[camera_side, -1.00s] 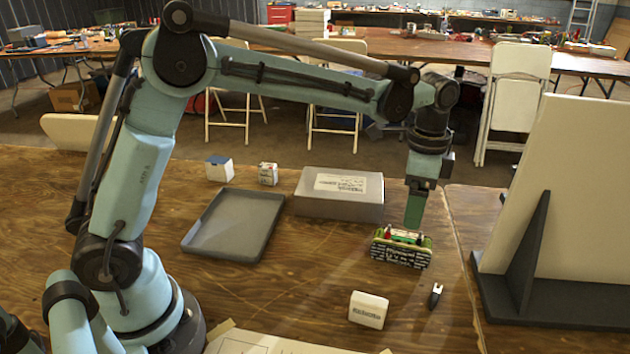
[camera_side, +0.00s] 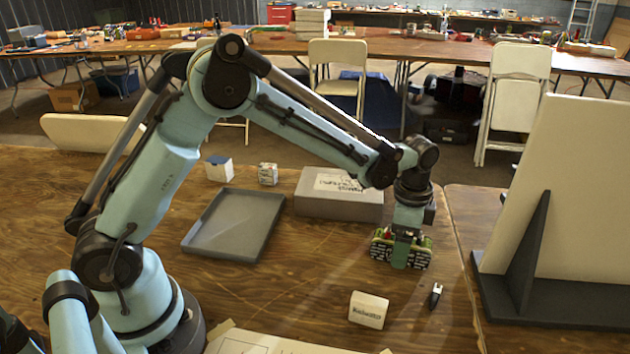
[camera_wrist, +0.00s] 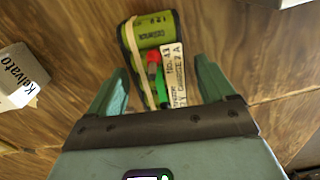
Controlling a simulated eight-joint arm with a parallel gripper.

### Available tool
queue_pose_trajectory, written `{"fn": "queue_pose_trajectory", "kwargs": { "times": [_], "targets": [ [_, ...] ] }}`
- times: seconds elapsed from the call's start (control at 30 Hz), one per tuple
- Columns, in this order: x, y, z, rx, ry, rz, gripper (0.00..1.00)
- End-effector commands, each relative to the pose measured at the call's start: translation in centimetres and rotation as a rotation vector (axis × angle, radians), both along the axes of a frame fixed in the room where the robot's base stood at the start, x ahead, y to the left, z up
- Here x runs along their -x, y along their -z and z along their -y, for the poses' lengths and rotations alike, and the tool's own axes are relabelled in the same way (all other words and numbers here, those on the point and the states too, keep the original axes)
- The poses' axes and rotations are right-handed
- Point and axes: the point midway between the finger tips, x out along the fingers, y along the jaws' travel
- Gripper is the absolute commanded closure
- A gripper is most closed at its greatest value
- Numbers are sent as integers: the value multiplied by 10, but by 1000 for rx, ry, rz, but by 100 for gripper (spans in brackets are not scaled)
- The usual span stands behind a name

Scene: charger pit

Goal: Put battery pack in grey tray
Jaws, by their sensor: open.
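The battery pack (camera_side: 424,258) stands on the wooden table at right of the side view. It is green-yellow with dark printed sides, and in the wrist view it shows a pale band, a label and red and green parts (camera_wrist: 150,35). My gripper (camera_side: 402,252) is down at the pack with its fingers open. In the wrist view my gripper (camera_wrist: 160,82) has one finger on each side of the pack, with visible gaps. The pack's near end is hidden by my gripper. The grey tray (camera_side: 232,226) lies empty on the table, well to the left.
A grey box (camera_side: 330,207) with a label stands behind, between the tray and the pack. A white box (camera_side: 368,310) and a small dark clip-like item (camera_side: 435,296) lie in front. Two small boxes (camera_side: 219,169) (camera_side: 268,174) stand behind the tray. A white panel (camera_side: 560,200) rises at right.

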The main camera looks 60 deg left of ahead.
Motion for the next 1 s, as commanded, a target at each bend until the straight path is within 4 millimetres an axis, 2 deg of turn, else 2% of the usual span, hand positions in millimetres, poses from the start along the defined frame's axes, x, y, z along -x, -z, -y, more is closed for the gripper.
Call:
{"fn": "queue_pose_trajectory", "kwargs": {
  "times": [0.17, 0.7, 1.0],
  "targets": [
    [0, 0, 0, 0, 0, 0, 19],
    [0, 0, 0, 0, -1, 0, 100],
    [0, -3, 0, 0, -1, 0, 100]
  ]
}}
